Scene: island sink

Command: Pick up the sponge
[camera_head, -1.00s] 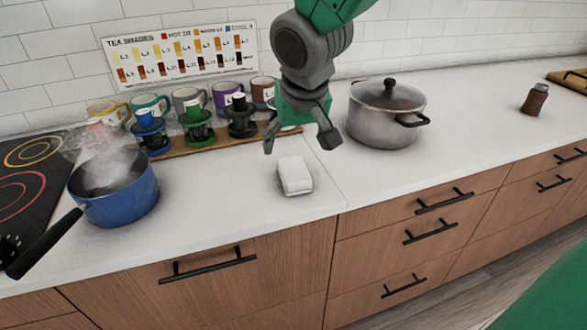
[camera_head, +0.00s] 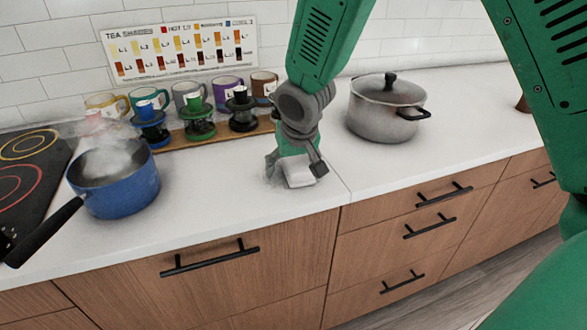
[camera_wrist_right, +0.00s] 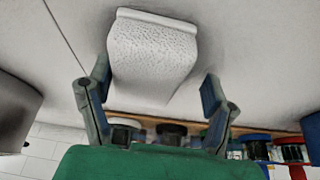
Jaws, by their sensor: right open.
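The white sponge (camera_head: 299,178) lies on the white counter, left of the steel pot. It also shows in the right wrist view (camera_wrist_right: 152,52), with a speckled face. My right gripper (camera_head: 293,174) is low over the sponge and partly covers it in the head view. In the right wrist view its two fingers (camera_wrist_right: 155,90) are spread apart, one toward each side of the sponge's near end. A gap shows on the right side; on the left the finger is very close to the sponge, and I cannot tell if it touches. My left gripper is not in view.
A lidded steel pot (camera_head: 385,112) stands right of my arm. A steaming blue saucepan (camera_head: 117,187) stands at the left beside the black cooktop (camera_head: 22,185). Mugs and small brewers line a wooden board (camera_head: 178,145) at the back. The counter in front of the board is clear.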

